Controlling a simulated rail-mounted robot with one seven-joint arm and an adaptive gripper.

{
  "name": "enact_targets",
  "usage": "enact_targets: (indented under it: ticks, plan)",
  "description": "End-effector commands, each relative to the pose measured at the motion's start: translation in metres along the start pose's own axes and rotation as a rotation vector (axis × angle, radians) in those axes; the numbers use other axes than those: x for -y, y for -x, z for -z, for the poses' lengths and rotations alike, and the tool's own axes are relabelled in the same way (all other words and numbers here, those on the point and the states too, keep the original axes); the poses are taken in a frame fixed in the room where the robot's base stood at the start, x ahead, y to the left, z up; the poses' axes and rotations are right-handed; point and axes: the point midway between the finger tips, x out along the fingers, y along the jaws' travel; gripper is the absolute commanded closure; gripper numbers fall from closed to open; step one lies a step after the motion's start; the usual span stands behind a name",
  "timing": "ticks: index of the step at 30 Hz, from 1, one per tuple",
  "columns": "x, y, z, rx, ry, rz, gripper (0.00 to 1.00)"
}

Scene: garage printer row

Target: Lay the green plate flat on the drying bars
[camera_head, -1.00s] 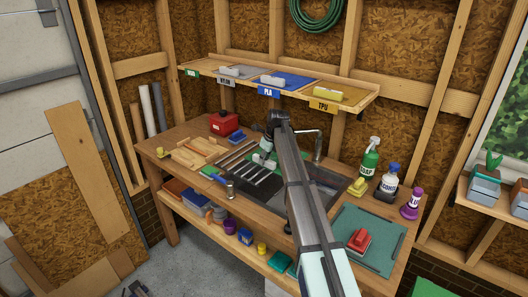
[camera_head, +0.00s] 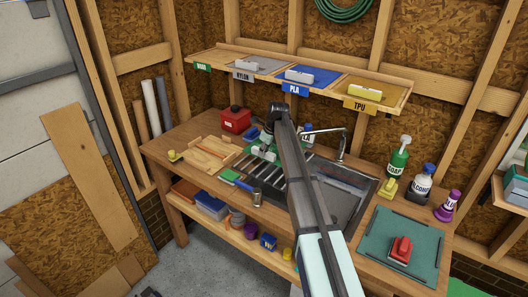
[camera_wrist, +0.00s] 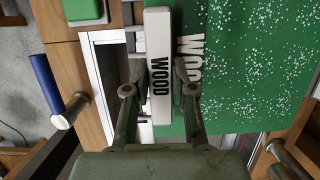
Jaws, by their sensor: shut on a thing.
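The green plate (camera_wrist: 245,65), speckled white, fills the upper right of the wrist view. My gripper (camera_wrist: 160,78) is shut on its white grip tab, marked WOOD. In the head view my gripper (camera_head: 262,148) is over the back left of the sink unit, by the drying bars (camera_head: 268,178). The bars are dark slots with light rails, left of the sink basin. The arm hides part of the bars, and the plate is hard to make out there. I cannot tell whether the plate touches the bars.
A wooden tray (camera_head: 208,153) and a red can (camera_head: 236,120) stand left of the bars. A blue-handled tool (camera_wrist: 50,88) lies near the plate. A tap (camera_head: 342,143) rises behind the basin. Bottles, including a green one (camera_head: 398,158), stand at right. The labelled shelf (camera_head: 300,75) hangs above.

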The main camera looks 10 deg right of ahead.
Motion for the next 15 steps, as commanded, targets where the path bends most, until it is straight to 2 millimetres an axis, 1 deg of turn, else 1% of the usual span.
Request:
enact_targets:
  ticks: [11,15]
  plan:
    - [-0.0005,0.0016,-0.0004,0.000,0.000,0.005,1.00]
    - [-0.0003,-0.0072,0.0022,0.000,-0.001,0.005,1.00]
